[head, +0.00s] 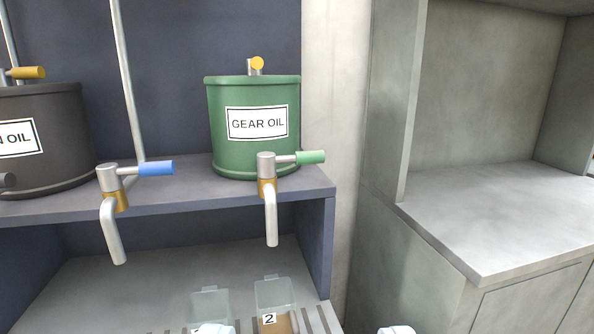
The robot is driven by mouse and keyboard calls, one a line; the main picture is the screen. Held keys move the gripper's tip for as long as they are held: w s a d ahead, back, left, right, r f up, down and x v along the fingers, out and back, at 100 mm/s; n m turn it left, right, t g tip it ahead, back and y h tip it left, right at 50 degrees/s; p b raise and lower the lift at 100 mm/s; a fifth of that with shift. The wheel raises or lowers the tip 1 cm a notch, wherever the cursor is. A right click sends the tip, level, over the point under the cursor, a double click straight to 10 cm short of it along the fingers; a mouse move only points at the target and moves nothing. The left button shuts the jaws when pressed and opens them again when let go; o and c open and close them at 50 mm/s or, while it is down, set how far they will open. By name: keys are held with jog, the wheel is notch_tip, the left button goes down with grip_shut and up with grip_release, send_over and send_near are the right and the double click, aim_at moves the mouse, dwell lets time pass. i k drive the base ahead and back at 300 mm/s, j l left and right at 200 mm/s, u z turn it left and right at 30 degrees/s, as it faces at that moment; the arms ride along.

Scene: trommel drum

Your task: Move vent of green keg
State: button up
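The green keg (230,152), labelled "GEAR OIL", stands upright on the shelf left of the picture's middle. Its vent (257,64) is on top of the lid: a short metal stem with a yellow knob that faces roughly toward me. Below the keg's front is a metal tap (267,190) with a green handle pointing right and a spout pointing down.
A dark keg (55,160) with a yellow-knobbed vent (27,73) stands at left. A tap with a blue handle (156,168) is on the shelf edge (190,198). Clear cups (275,292) sit below. A wall edge (335,120) and grey counter (500,220) are at right.

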aim_at(254, 66)
jog(key=i+j, duration=0.25)
jog(key=i, duration=0.15)
jog(key=i+j, duration=0.25)
jog(key=i, duration=0.2)
jog(key=j+z, duration=0.1)
jog(key=j, duration=0.15)
jog(key=k+j+z, duration=0.45)
jog(key=j, duration=0.25)
jog(key=k, duration=0.1)
